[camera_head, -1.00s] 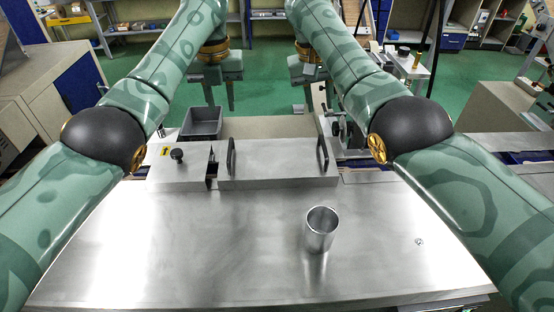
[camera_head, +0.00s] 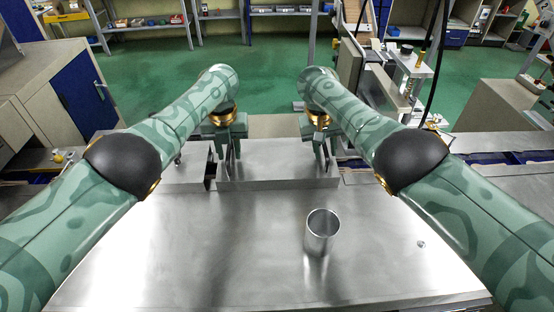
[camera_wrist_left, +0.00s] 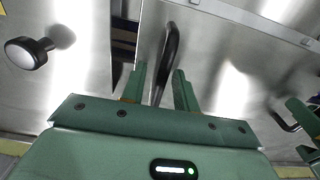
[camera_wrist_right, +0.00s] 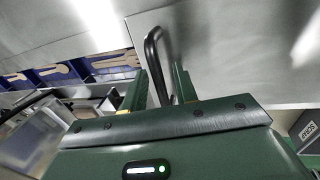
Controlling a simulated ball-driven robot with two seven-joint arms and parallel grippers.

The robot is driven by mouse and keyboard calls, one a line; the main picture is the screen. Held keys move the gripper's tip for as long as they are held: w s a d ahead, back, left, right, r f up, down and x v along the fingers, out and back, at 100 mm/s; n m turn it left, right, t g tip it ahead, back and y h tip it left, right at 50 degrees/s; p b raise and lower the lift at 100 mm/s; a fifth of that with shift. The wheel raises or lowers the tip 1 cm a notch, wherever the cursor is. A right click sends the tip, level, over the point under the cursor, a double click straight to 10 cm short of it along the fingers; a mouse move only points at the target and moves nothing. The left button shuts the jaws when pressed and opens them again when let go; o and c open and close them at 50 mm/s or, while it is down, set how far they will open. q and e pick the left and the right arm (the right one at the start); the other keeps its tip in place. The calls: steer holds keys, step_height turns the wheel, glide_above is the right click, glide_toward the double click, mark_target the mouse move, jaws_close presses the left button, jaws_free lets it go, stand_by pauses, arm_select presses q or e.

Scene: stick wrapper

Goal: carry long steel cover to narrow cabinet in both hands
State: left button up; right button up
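The long steel cover (camera_head: 278,165) lies flat at the far edge of the steel machine top, with a black handle near each end. My left gripper (camera_head: 228,156) is over its left handle. In the left wrist view the open fingers stand on either side of that black handle (camera_wrist_left: 168,60), with gaps showing. My right gripper (camera_head: 322,152) is over the right handle. In the right wrist view its open fingers straddle that handle (camera_wrist_right: 154,50). In the head view the grippers mostly hide both handles. I cannot tell which cabinet is the narrow one.
A steel cup (camera_head: 321,232) stands on the steel machine top (camera_head: 150,250). A shorter cover with a black knob (camera_wrist_left: 28,52) adjoins on the left. A beige cabinet with a blue door (camera_head: 88,95) stands left. Green floor (camera_head: 270,75) is open beyond.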

arm_select(q)
steer(key=shift+w+f, duration=0.1)
arm_select(e)
steer(key=shift+w+f, duration=0.1)
arm_select(q)
jaws_close()
arm_select(e)
jaws_close()
stand_by(1.0)
